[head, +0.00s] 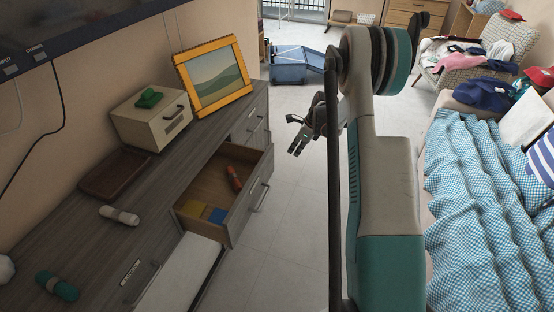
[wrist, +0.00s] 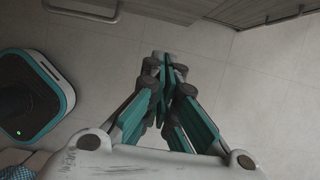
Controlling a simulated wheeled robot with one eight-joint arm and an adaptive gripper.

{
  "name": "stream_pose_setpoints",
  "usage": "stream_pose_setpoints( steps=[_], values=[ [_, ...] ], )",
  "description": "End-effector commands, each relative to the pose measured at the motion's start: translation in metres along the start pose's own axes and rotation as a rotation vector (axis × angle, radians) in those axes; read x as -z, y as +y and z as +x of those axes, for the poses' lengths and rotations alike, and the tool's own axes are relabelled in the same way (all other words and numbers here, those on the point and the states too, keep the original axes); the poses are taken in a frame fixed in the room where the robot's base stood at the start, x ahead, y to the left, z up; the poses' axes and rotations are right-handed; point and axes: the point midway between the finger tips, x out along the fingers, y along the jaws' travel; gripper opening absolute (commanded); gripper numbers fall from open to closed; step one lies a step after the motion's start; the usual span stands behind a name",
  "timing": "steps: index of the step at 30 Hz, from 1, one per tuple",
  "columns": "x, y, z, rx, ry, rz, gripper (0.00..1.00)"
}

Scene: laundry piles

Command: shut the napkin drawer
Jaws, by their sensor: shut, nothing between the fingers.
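A wooden drawer (head: 246,209) stands pulled out of the grey dresser (head: 85,210) in the head view. It holds a red-orange item (head: 233,178), a yellow square (head: 193,209) and a blue square (head: 216,215). Its bar handle (head: 260,198) faces right. I cannot read a label naming it as the napkin drawer. My gripper (head: 297,136) is over the floor, to the right of and beyond the drawer, apart from it. In the wrist view my gripper (wrist: 164,92) has its fingers together, with nothing held.
On the dresser are a cream box (head: 150,122) with a green item, a yellow picture frame (head: 214,78), a brown tray (head: 114,176) and rolled cloths. A bed with a blue checked cover (head: 480,200) stands at right.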

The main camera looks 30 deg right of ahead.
Motion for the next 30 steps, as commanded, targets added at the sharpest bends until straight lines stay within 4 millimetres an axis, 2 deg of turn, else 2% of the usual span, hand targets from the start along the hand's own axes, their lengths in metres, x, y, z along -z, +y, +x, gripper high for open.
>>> stream_pose_setpoints(
  steps=[5,19,24,30],
  values=[
    [0.002,-0.001,0.018,0.000,0.001,0.005,0.00],
    [0.002,0.000,0.107,0.000,0.001,0.003,0.00],
    [-0.024,0.000,0.112,-0.001,0.001,0.002,0.00],
    [-0.035,0.000,0.115,0.001,0.001,0.002,0.00]
  ],
)
